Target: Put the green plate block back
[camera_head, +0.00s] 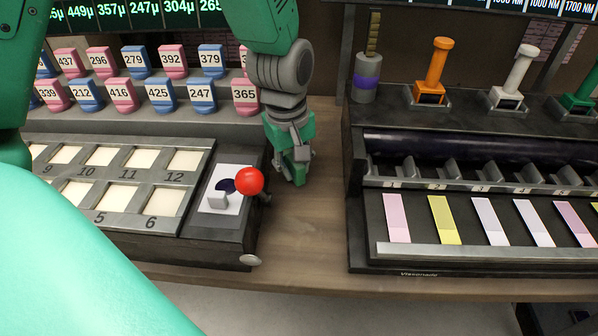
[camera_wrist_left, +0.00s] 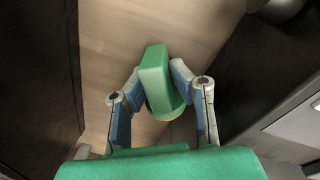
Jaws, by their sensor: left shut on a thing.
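The green plate block (camera_wrist_left: 154,72) is in the left wrist view, between the two fingertips of my left gripper (camera_wrist_left: 158,88), which is shut on it. It has a long rectangular body and a rounded green part with a thin yellow-orange edge below. In the head view my left gripper (camera_head: 291,150) points down over the wooden strip between the two consoles. The block is largely hidden by the fingers there. I cannot tell whether it touches the wood. My right gripper is not in view.
On the left stands a console with numbered pads (camera_head: 117,197), a red ball knob (camera_head: 249,181) and rows of numbered pink and blue tags. The right console (camera_head: 450,250) has coloured strips, slots and orange (camera_head: 437,62), white (camera_head: 521,68) and green (camera_head: 588,82) handles. Bare wood (camera_head: 305,240) lies between them.

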